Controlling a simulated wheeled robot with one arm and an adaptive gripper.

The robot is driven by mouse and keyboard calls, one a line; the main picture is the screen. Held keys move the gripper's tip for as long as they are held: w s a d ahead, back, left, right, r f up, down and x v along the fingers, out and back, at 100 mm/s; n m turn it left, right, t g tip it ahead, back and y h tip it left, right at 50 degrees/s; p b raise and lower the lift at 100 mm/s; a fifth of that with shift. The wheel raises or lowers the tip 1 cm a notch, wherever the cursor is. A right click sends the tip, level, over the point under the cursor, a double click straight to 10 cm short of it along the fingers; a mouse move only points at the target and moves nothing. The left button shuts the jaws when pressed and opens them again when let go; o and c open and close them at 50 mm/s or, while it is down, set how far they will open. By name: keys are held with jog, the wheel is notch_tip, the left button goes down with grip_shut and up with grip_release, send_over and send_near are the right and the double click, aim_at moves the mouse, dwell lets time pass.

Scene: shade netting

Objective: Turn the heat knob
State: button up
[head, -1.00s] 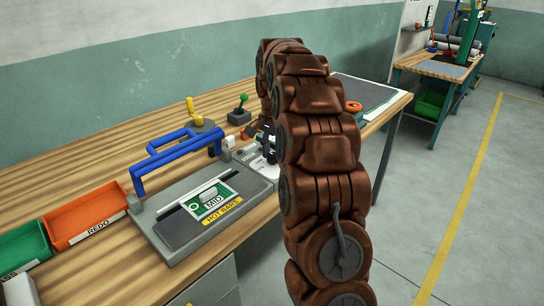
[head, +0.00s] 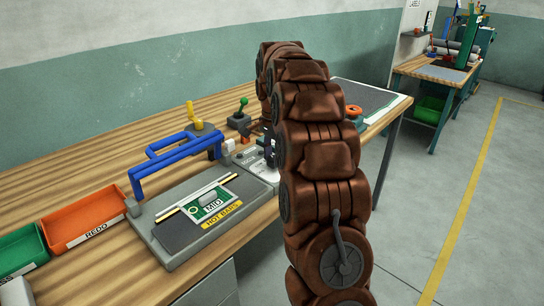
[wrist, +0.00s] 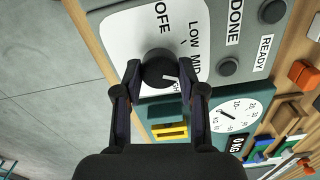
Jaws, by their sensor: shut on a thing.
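The heat knob (wrist: 158,66) is a round black knob with a white pointer mark on a white dial plate in the wrist view. The plate reads OFF, LOW and MID, and another label is partly covered. The pointer mark faces the lower right, near the partly covered label beyond MID. My gripper (wrist: 162,80) has its two dark fingers on either side of the knob, shut on it. In the head view my brown arm hides most of the knob and gripper.
Beside the dial are two dark buttons marked DONE (wrist: 229,67) and READY (wrist: 272,11), and a round white gauge (wrist: 233,115). In the head view, a sealer plate (head: 178,236) with a blue handle (head: 165,157), an orange bin (head: 84,220) and a green bin (head: 22,250) stand left.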

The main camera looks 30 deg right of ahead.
aim_at(273, 158)
jog(key=o, duration=1.1)
jog(key=shift+o, duration=0.2)
notch_tip(273, 158, up, 7)
jog(key=shift+f, duration=0.2)
jog(key=shift+r, duration=0.45)
